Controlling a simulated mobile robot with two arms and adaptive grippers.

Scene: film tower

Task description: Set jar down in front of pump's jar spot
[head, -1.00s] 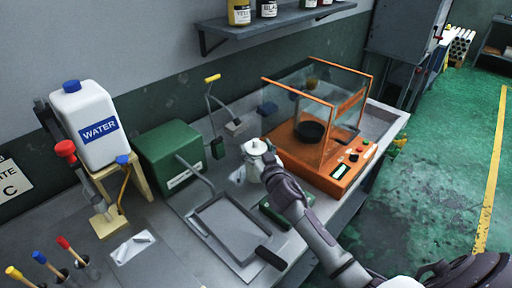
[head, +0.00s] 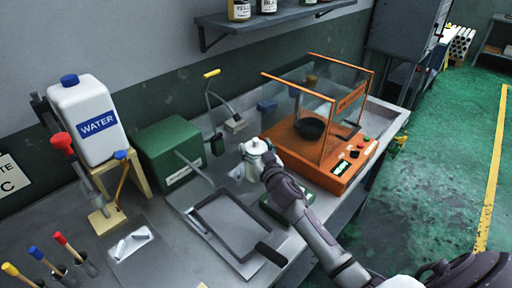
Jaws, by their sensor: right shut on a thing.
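A small white jar (head: 254,147) with a knob-like top is held in my right gripper (head: 267,162) over the middle of the grey bench. The gripper reaches it from the lower right and is shut on it; its fingers hide part of the jar. I cannot tell whether the jar's base touches the bench. A green box (head: 171,157) with a grey rod stands to the left of the jar. A yellow-handled lever (head: 212,75) with a hose and a small grey block stands behind it. I cannot tell which of these is the pump. My left gripper is not in view.
An orange glass-sided machine (head: 333,165) with a black bowl stands close to the right. A grey tray (head: 226,222) with a black handle lies in front. A white water jug (head: 90,120) stands at the left. A shelf (head: 255,20) with bottles hangs above.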

